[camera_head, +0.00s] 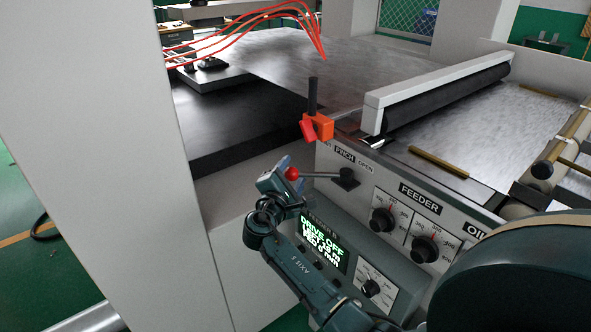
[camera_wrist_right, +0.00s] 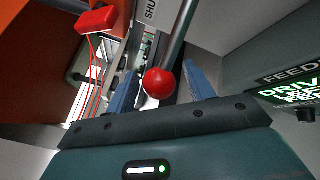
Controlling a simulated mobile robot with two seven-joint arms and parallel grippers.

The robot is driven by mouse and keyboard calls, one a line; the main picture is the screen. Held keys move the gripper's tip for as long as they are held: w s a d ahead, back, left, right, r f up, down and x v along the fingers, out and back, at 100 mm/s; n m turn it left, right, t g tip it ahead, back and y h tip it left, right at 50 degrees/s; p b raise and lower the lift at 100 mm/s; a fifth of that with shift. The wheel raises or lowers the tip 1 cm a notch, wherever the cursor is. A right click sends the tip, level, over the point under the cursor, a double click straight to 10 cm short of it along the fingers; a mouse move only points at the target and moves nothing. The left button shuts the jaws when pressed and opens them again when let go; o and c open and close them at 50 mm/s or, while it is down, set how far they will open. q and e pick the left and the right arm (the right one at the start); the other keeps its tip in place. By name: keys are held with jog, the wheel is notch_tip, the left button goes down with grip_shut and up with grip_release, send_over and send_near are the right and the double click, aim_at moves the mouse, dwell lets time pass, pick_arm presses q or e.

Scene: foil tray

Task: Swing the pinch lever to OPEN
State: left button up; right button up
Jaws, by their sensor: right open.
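The pinch lever is a grey rod with a red ball knob (camera_head: 292,173), pivoting on a dark hub (camera_head: 346,178) on the feeder's front panel. The rod points left, away from the OPEN label (camera_head: 366,166). In the right wrist view, the knob (camera_wrist_right: 159,83) lies between the two blue fingers, close to the left one with a gap to the right one. A cut-off label reading SHU (camera_wrist_right: 150,10) shows beside the rod. My right gripper (camera_head: 288,171) is open around the knob. My left gripper is not in view.
An orange-red clamp (camera_head: 318,126) with a black post stands above the lever at the panel corner. A display (camera_head: 324,242) reading DRIVE OFF and a knob panel (camera_head: 370,287) lie below. Feeder dials (camera_head: 383,219) are to the right. A pale column (camera_head: 105,150) stands left.

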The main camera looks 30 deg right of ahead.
jog(key=shift+d, duration=0.1)
dwell(0.3)
grip_shut()
dwell(0.4)
